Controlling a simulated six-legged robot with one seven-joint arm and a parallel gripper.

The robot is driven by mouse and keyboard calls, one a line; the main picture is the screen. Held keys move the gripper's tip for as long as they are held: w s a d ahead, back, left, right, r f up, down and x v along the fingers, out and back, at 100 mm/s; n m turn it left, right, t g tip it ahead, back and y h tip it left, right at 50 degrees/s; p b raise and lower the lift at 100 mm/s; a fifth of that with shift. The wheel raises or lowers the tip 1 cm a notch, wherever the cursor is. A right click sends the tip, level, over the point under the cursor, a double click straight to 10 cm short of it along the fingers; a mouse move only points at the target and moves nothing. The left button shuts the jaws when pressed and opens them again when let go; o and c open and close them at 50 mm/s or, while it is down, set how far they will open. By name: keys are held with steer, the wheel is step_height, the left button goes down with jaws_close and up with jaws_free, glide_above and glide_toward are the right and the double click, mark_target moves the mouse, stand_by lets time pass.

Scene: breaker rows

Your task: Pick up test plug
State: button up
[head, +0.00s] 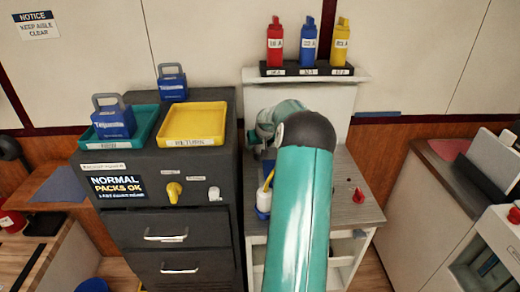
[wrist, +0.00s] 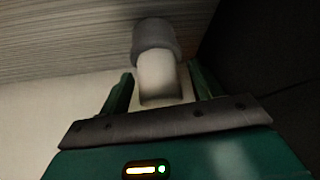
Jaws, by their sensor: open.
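In the wrist view, my gripper (wrist: 160,80) is open, with a green finger on each side of a pale cylindrical piece with a grey collar (wrist: 157,62). I cannot tell whether the fingers touch it, or be sure that it is the test plug. In the head view, my arm hides the gripper's fingertips. A yellow plug-like piece (head: 174,192) and a smaller white one (head: 214,194) stick out of the dark cabinet's front, under labels too small to read. A white and blue object with a yellow part (head: 265,199) stands on the counter, partly hidden by my arm.
The dark cabinet (head: 175,229) carries a yellow tray (head: 193,124), a teal tray (head: 143,123) and blue padlock-shaped packs. Red, blue and yellow packs stand on a rear shelf (head: 350,76). A red switch-like piece (head: 358,195) sits on the counter (head: 350,213).

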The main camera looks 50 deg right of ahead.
steer(key=shift+c, duration=0.3)
steer(key=c, duration=1.1)
steer(key=shift+r, duration=0.15)
steer(key=shift+r, duration=0.25)
steer(key=r, duration=0.3)
steer(key=shift+s+a+r, duration=0.15)
steer(key=shift+s+a, duration=0.05)
steer(key=shift+s+a+r, duration=1.3)
steer(key=shift+a+r, duration=0.5)
steer(key=shift+r, duration=0.45)
steer(key=shift+s+a+r, duration=1.3)
steer(key=shift+a+r, duration=0.55)
steer(key=shift+r, duration=0.4)
steer(key=shift+s+a+r, duration=1.3)
steer(key=shift+a+r, duration=0.5)
steer(key=shift+r, duration=0.45)
